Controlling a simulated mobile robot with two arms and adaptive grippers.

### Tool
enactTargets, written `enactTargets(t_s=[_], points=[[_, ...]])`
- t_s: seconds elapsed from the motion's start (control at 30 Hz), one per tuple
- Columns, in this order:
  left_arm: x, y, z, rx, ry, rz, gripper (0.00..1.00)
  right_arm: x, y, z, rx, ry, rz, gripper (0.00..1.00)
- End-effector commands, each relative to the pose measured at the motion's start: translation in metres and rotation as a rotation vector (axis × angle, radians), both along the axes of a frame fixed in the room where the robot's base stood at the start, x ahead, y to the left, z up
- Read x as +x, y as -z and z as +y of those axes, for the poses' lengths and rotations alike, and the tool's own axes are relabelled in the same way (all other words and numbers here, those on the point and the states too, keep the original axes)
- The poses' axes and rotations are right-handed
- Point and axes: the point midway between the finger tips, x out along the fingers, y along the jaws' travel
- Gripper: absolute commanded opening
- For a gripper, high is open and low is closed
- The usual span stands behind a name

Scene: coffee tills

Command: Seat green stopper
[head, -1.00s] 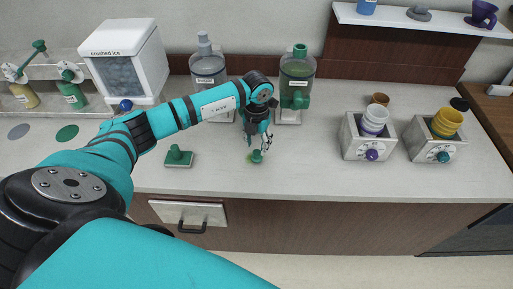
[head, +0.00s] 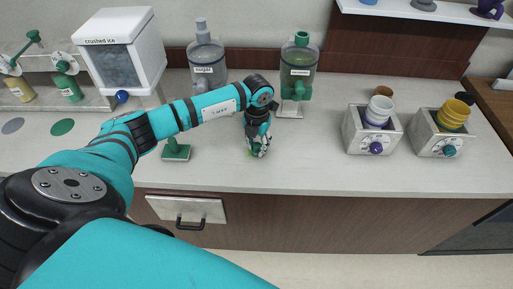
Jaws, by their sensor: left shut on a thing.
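My left gripper (head: 258,151) points down at the counter, near its front edge. It is shut on the small green stopper (head: 251,153), which is mostly hidden by the fingers; only a bit of green shows at their left side. Whether the stopper still touches the counter is hard to tell. Behind it stands a clear dispenser with green liquid (head: 298,72), a green cap on top and a green tap. My right gripper is not in view.
A grey-capped dispenser (head: 207,62) and a white crushed ice box (head: 122,50) stand at the back. Two grey boxes with cups (head: 361,139) (head: 436,147) stand at right. Flat grey and green discs (head: 62,127) lie at left. The counter right of my gripper is clear.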

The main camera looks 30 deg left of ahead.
Motion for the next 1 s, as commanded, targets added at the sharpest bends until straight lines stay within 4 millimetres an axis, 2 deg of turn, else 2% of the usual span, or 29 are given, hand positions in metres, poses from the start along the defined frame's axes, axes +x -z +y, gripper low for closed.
enactTargets(t_s=[0.17, 0.5, 1.0], points=[[0.000, -0.003, 0.000, 0.000, 0.000, -0.001, 0.00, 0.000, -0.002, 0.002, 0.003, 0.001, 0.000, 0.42], [0.000, -0.037, 0.000, 0.001, 0.000, 0.000, 0.00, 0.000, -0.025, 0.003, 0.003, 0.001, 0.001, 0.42], [0.000, -0.037, 0.000, 0.000, 0.000, 0.000, 0.00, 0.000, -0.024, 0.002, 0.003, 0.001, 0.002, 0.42]])
